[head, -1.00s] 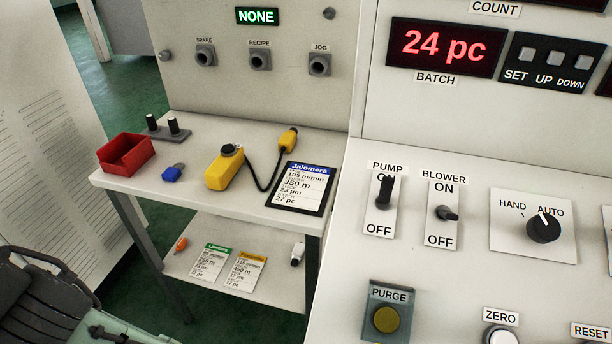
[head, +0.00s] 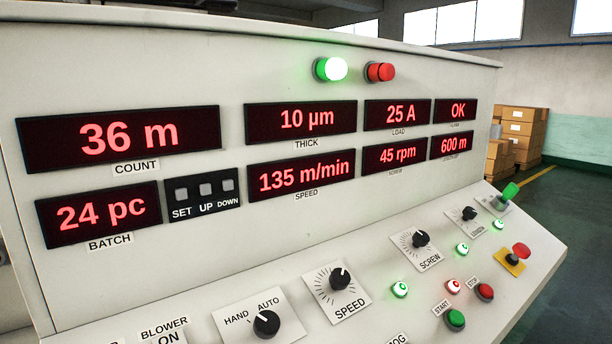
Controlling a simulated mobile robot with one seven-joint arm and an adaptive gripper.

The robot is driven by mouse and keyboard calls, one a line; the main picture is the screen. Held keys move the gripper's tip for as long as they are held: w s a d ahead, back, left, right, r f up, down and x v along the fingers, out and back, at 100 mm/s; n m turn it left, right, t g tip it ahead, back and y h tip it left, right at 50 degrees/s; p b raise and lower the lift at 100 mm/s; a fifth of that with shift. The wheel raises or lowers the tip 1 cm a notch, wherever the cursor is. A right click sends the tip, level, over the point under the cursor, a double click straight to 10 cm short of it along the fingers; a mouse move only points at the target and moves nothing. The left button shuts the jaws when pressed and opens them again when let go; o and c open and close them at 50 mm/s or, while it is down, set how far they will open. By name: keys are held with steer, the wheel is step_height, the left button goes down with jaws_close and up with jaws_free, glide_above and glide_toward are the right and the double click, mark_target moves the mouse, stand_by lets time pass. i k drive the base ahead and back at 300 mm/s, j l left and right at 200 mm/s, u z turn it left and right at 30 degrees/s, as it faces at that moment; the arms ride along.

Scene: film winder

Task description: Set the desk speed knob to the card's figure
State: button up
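The desk speed knob (head: 340,279) is a black rotary knob on a white plate marked SPEED, with tick marks around it, at the lower middle of the head view. Its white pointer line points up, slightly left. The SPEED display (head: 301,175) above it reads 135 m/min in red. The card is out of view now; in the earlier frame a card headed Jalomera with a 105 m/min line lay on the side table. My gripper is not in view.
The HAND/AUTO switch (head: 266,323) is left of the speed knob and the SCREW knob (head: 420,239) right of it. START (head: 455,319) and STOP (head: 485,291) buttons and a red mushroom button (head: 521,250) lie further right. Cartons (head: 518,135) stand behind.

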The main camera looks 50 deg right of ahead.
mark_target(339, 279)
steer(key=k+l+z, duration=0.15)
steer(key=k+z, duration=0.35)
steer(key=k+l+z, duration=0.3)
steer(key=z, duration=0.2)
